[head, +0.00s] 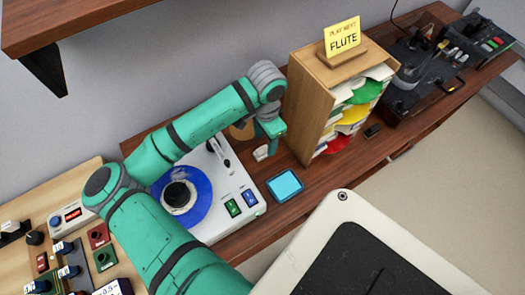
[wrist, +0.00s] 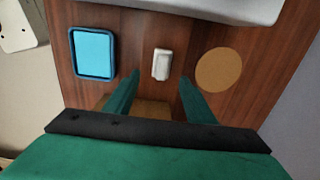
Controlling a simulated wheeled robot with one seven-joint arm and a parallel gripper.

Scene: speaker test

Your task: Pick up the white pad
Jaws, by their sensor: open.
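The white pad (wrist: 162,64) is a small pale block lying on the brown wooden surface. In the head view the pad (head: 261,153) sits just left of my gripper's finger, beside the white turntable-like device. My gripper (wrist: 160,80) is open, its two green fingers apart with nothing between them. In the wrist view the pad appears just beyond the fingertips, roughly centred between them. In the head view my gripper (head: 271,145) points down near the pad; its second finger is hard to make out.
A tan disc (wrist: 220,68) lies on the pad's other side. The white device (head: 222,180) with a blue disc and the wooden record rack (head: 310,95) stand close by. A yellow "FLUTE" sign (head: 342,37) tops the rack.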

